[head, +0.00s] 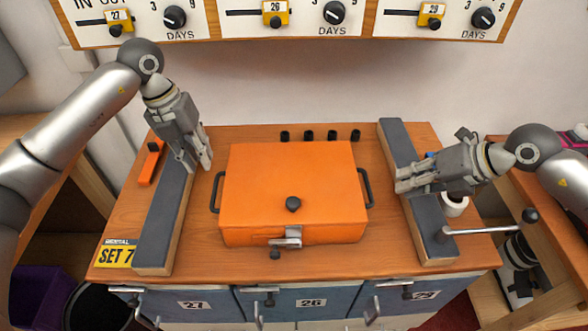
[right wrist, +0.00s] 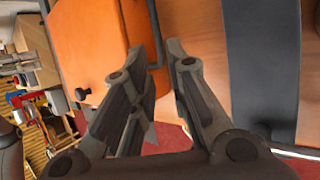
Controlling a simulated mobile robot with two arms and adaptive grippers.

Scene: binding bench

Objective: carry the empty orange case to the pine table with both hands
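The orange case (head: 294,180) lies flat on the wooden bench top, its lid down and its inside hidden. It has a black knob on top, a metal latch in front, a left handle (head: 216,193) and a right handle (head: 367,188). My left gripper (head: 199,167) is open and empty, above the left grey strip, up and left of the left handle. My right gripper (head: 399,180) is open and empty, over the right grey strip, just right of the right handle. The right wrist view shows the case (right wrist: 95,35) beyond the open fingers (right wrist: 168,58). I cannot tell which surface is the pine table.
Grey-topped strips, left (head: 163,220) and right (head: 414,205), flank the case. An orange tool (head: 151,163) lies at the left, a white roll (head: 454,205) at the right. Several black pegs stand behind the case. Wooden furniture (head: 553,215) at the right holds a microscope-like device.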

